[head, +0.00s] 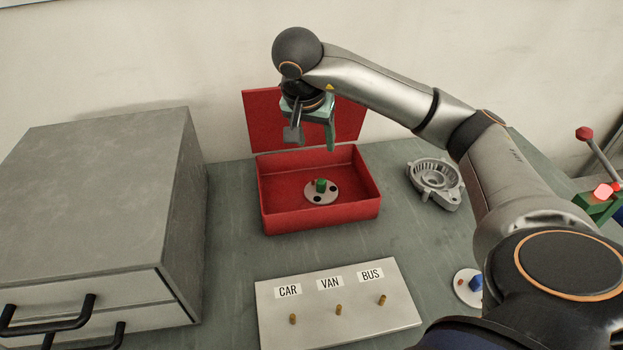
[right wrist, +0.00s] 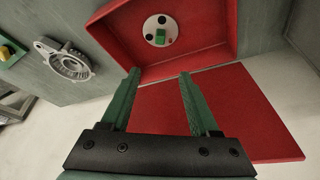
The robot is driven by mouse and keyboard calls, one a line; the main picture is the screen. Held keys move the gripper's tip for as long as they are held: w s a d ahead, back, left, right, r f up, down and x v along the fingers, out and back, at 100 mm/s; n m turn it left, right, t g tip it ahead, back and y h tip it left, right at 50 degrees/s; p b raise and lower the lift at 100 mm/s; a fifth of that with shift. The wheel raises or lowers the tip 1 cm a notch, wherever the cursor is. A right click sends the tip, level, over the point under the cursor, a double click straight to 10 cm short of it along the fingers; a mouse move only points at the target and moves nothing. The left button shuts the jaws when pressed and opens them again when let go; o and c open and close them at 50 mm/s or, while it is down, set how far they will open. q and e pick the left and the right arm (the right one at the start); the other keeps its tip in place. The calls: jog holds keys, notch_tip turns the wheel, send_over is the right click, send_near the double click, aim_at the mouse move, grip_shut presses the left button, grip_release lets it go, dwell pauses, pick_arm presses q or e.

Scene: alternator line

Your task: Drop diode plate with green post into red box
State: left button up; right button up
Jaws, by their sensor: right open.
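The diode plate with green post (head: 321,191) lies flat on the floor of the open red box (head: 283,219). It is a pale disc with dark holes and a green post on top. In the right wrist view the plate (right wrist: 161,31) rests inside the red box (right wrist: 190,62), apart from my fingers. My right gripper (head: 311,142) is open and empty, above the back of the box, near its raised lid (head: 262,118). Its two green fingers (right wrist: 158,88) show apart in the right wrist view. My left gripper is in neither view.
A white board (head: 337,323) labelled CAR, VAN and BUS with brass pegs lies in front. A grey drawer cabinet (head: 90,190) stands left. A grey metal housing (head: 436,180) lies right of the box. A plate with a blue post (head: 467,287) sits beside my right arm.

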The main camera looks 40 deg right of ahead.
jog(key=p+v, duration=0.1)
jog(key=v, duration=0.2)
jog(key=shift+r, duration=0.15)
dwell(0.5)
